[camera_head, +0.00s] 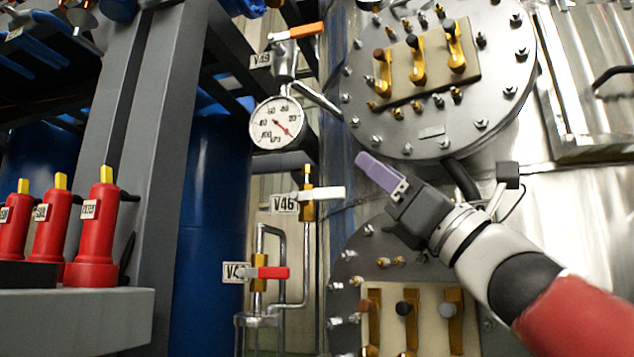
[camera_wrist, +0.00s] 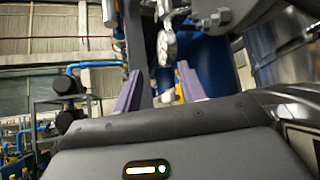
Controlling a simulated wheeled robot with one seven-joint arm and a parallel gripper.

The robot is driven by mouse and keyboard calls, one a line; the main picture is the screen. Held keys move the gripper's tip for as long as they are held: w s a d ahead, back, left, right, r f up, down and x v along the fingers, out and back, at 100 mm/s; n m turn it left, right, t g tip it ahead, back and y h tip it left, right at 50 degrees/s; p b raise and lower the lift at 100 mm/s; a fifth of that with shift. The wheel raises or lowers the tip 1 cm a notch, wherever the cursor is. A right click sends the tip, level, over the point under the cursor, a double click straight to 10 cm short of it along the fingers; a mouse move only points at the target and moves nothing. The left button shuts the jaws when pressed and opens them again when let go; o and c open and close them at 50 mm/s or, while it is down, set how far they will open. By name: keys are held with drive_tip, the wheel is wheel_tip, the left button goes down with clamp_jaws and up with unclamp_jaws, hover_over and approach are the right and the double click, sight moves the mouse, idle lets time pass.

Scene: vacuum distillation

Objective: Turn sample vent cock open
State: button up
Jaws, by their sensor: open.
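Three small valves with lever handles stand left of the steel vessel in the head view; I cannot tell which is the sample vent cock. The valve tagged V46 (camera_head: 309,194) has a white lever lying level to the right. Below it, a brass valve (camera_head: 259,271) has a red level lever and a partly hidden tag. At the top, the valve tagged V49 has an orange lever (camera_head: 297,31). My gripper (camera_head: 365,160) has purple fingers, is open and empty, and is right of and above V46, apart from it. In the wrist view its two fingers (camera_wrist: 160,85) stand apart.
A round pressure gauge (camera_head: 277,123) hangs under V49. Bolted round flanges (camera_head: 440,125) with brass latches are on the vessel at right. Red extinguisher-like cylinders (camera_head: 97,235) stand on a grey ledge at left, beside a grey post (camera_head: 165,150).

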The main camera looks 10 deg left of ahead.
sight(329, 188)
drive_tip(key=w+a, duration=0.1)
drive_tip(key=a, duration=0.1)
drive_tip(key=w+a+p, duration=0.1)
drive_tip(key=w+a, duration=0.1)
drive_tip(key=a, duration=0.1)
drive_tip(key=w+a, duration=0.1)
drive_tip(key=a, duration=0.2)
drive_tip(key=shift+w+a, duration=0.1)
drive_tip(key=shift+w, duration=0.3)
drive_tip(key=shift+w+a+r+p, duration=0.15)
drive_tip(key=shift+a+r+p, duration=0.05)
drive_tip(key=shift+r+p, duration=0.3)
drive_tip(key=shift+f, duration=0.1)
clamp_jaws()
